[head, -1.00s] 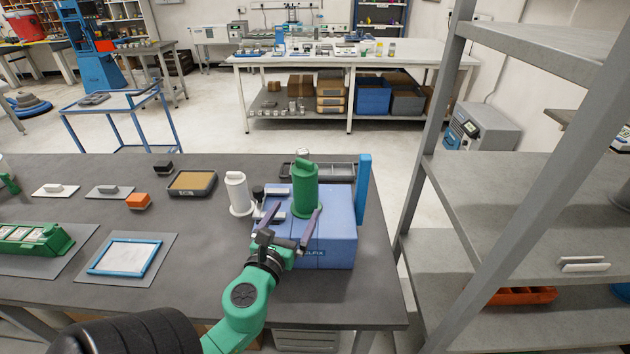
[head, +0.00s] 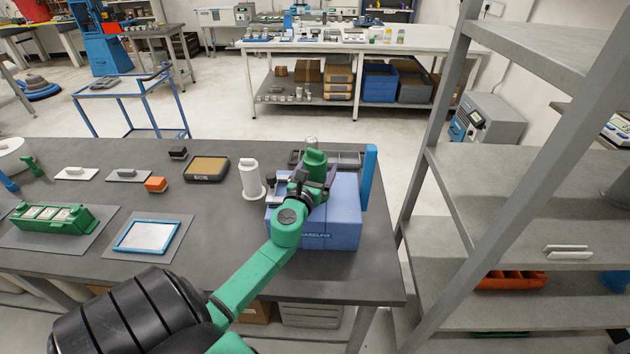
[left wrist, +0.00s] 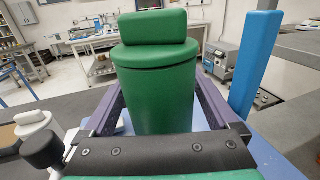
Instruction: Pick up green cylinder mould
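The green cylinder mould (head: 315,158) stands upright on the blue box at the right of the table, with a block-shaped handle on top. It fills the middle of the left wrist view (left wrist: 157,85). My left gripper (head: 314,176) is at the mould, with one purple finger on each side of it. The fingers look open, with narrow gaps beside the mould, though contact at the far side is hidden. The lower part of the mould is hidden behind my gripper. My right gripper is in neither view.
A white cylinder (head: 249,178) stands just left of the blue box (head: 343,215). A blue upright block (head: 370,178) stands at the box's right. A grey tray (head: 347,160) lies behind. Grey shelving (head: 450,190) stands right of the table.

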